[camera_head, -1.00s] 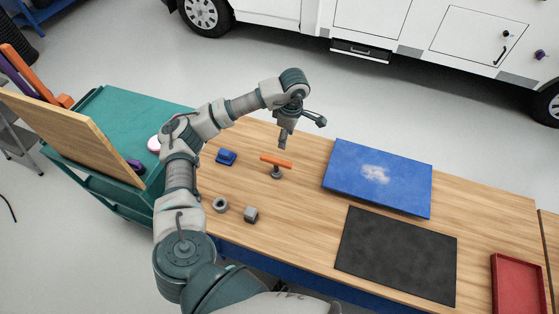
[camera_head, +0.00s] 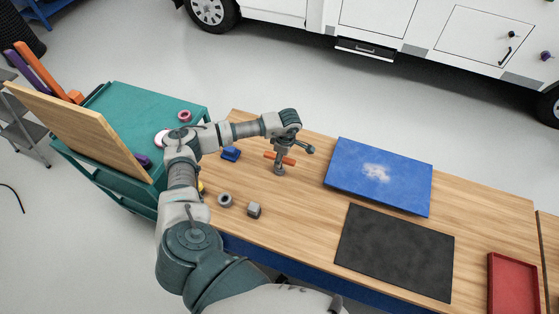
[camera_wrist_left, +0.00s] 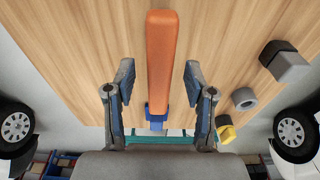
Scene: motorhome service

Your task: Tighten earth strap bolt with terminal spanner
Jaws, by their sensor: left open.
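In the left wrist view the orange bar (camera_wrist_left: 161,60) runs lengthwise between the two open fingers (camera_wrist_left: 160,85), with a gap on each side. I cannot pick out the earth strap bolt. My right gripper is not in view.
A blue block (camera_head: 231,153), grey ring (camera_head: 225,200) and grey cube (camera_head: 254,210) lie nearby on the bench. A blue panel (camera_head: 350,175), black mat (camera_head: 395,250) and red tray (camera_head: 492,285) lie to the right. A teal trolley (camera_head: 120,110) stands left.

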